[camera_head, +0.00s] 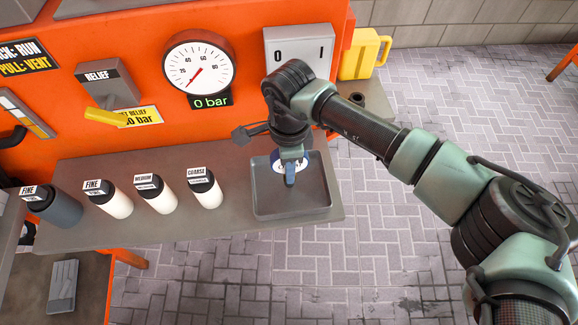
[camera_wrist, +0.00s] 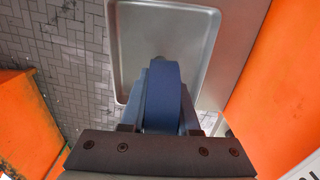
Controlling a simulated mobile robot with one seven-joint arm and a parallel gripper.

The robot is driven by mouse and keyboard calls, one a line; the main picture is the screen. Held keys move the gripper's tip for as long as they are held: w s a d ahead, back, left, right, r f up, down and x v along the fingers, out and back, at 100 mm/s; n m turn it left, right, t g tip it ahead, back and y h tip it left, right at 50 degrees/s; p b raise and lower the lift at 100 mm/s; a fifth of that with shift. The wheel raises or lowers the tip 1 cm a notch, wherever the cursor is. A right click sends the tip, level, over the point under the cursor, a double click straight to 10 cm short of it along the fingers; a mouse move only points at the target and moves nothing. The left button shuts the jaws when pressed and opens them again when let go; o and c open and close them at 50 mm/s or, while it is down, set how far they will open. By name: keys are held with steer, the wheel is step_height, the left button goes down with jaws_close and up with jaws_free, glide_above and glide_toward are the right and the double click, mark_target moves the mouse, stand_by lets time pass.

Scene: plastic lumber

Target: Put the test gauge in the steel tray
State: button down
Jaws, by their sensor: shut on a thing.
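The steel tray (camera_head: 262,205) is a shallow grey tray at the right end of the grey shelf. It also shows in the wrist view (camera_wrist: 124,45), beyond the fingers. My gripper (camera_head: 290,172) points down over the tray and is shut on the test gauge (camera_head: 278,167), a small round thing with a white face and blue rim. In the wrist view the gauge (camera_wrist: 163,95) shows as a blue rounded edge between the fingers, with a small grey stub over the tray. The fingers hide part of it. I cannot tell whether the gauge touches the tray floor.
Several labelled cylinders, one dark (camera_head: 58,208) and the others white (camera_head: 112,203), stand left of the tray on the shelf (camera_head: 235,222). The orange panel behind carries a large dial (camera_head: 198,63), a yellow relief lever (camera_head: 104,116) and a grey switch box (camera_head: 299,48). A yellow jug (camera_head: 362,55) stands behind my arm.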

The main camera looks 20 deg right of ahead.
steer(key=shift+f, duration=0.55)
steer(key=shift+f, duration=0.15)
steer(key=c, duration=0.7)
jaws_free()
steer(key=shift+o, duration=0.2)
